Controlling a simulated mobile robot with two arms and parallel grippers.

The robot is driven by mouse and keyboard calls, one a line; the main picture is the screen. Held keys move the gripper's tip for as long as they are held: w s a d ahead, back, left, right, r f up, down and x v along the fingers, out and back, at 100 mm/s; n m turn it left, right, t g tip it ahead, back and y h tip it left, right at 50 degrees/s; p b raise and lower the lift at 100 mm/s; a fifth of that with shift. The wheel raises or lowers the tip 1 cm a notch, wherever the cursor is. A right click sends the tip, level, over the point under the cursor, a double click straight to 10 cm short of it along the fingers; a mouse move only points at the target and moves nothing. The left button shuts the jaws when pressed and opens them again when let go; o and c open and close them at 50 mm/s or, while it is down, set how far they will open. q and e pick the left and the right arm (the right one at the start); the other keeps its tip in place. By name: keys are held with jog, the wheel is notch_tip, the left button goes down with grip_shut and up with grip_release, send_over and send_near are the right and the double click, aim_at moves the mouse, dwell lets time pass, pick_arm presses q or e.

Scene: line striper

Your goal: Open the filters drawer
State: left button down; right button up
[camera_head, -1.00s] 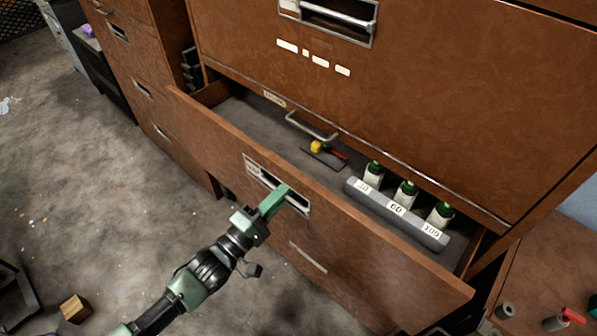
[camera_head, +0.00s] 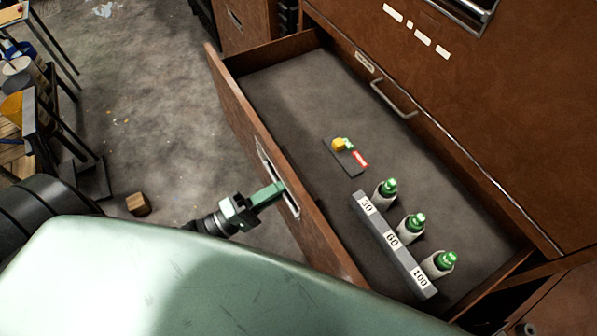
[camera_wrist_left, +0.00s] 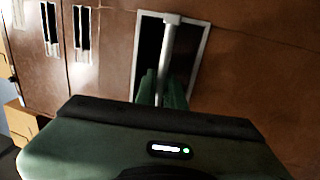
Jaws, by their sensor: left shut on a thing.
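The brown wooden drawer (camera_head: 228,110) is pulled well out of its cabinet, its grey floor in full view. Its front carries a metal recessed handle (camera_head: 291,203). My left gripper (camera_head: 277,192) is shut on this handle from outside the drawer. In the left wrist view my left gripper's green fingers (camera_wrist_left: 160,90) are around the handle bar (camera_wrist_left: 168,48), which stands upright in its pale frame. No writing that says filters can be read. My right gripper is not in view.
Inside the drawer are a grey rack (camera_head: 391,240) marked 30, 60 and 100, with three green-topped bottles, and a dark plate (camera_head: 343,158) with yellow and red pieces. A wooden block (camera_head: 138,204) lies on the floor. My pale arm link covers the lower foreground.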

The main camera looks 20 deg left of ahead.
pick_arm(q)
jog(key=shift+v, duration=1.3)
jog(key=shift+r, duration=0.15)
jog(key=c, duration=1.8)
grip_release()
jog(key=b+v, duration=0.1)
jog(key=v, duration=0.6)
jog(key=shift+s+a+b, duration=0.25)
jog(key=shift+s+b, duration=0.1)
